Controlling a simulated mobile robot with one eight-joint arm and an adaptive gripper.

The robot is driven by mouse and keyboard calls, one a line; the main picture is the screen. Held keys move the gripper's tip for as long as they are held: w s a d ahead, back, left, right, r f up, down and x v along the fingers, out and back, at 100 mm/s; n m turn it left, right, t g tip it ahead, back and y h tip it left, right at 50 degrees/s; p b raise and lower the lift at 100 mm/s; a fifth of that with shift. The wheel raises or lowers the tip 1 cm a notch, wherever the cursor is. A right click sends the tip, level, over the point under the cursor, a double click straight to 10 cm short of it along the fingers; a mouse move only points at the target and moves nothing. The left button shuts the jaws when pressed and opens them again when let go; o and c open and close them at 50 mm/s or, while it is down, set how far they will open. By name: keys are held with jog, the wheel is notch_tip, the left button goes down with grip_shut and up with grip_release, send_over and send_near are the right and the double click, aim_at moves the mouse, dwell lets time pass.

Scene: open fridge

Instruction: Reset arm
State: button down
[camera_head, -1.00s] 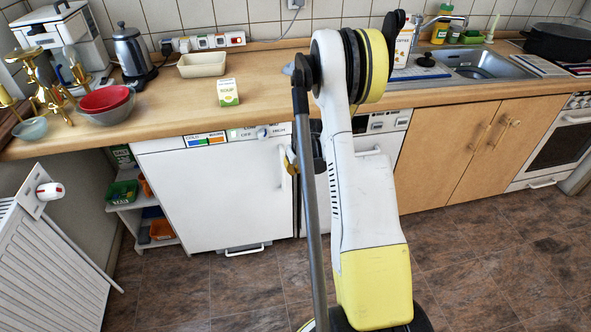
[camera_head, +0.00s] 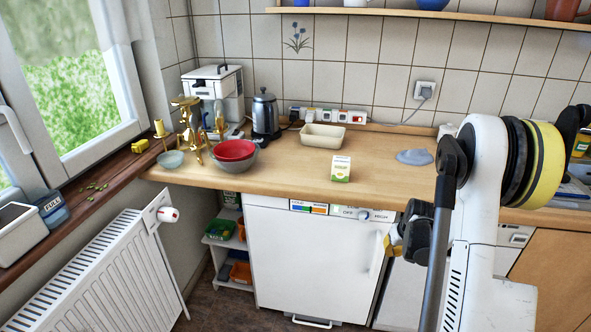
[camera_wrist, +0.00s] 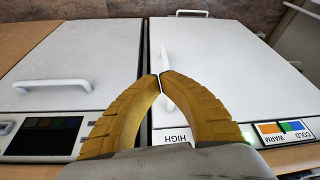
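My arm stands at the right of the head view, folded upright. My gripper (camera_wrist: 160,76) shows in the wrist view as two yellow fingers whose tips meet, with nothing between them. In the head view only a bit of the yellow fingers (camera_head: 392,246) shows, in front of the fridge's upper right corner and partly hidden by the arm. The white fridge (camera_head: 305,255) under the counter has its door shut, with a vertical handle at its right side. In the wrist view, the fridge (camera_wrist: 215,65) fills the right, upside down, below the fingers.
The wooden counter (camera_head: 300,175) holds a green and white carton (camera_head: 341,169), a cream tray (camera_head: 322,136), a red bowl (camera_head: 235,150) and a black kettle (camera_head: 265,118). A radiator (camera_head: 100,275) stands at left. Another white appliance (camera_wrist: 75,55) adjoins the fridge.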

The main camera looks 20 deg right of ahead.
jog(key=shift+r, duration=0.1)
jog(key=s+a+r+n+t, duration=0.1)
jog(key=s+a+r+n, duration=0.1)
jog(key=a+r, duration=1.5)
jog(key=s+a+r+n+t, duration=0.1)
jog(key=s+a+r, duration=0.2)
jog(key=s+a, duration=0.5)
jog(key=s+a+r+t+y, duration=0.1)
jog(key=s+a+r, duration=0.2)
jog(key=s+a, duration=0.4)
jog(key=shift+s+a+r+n, duration=0.35)
jog(key=shift+a+r+n, duration=0.05)
jog(key=shift+a, duration=0.8)
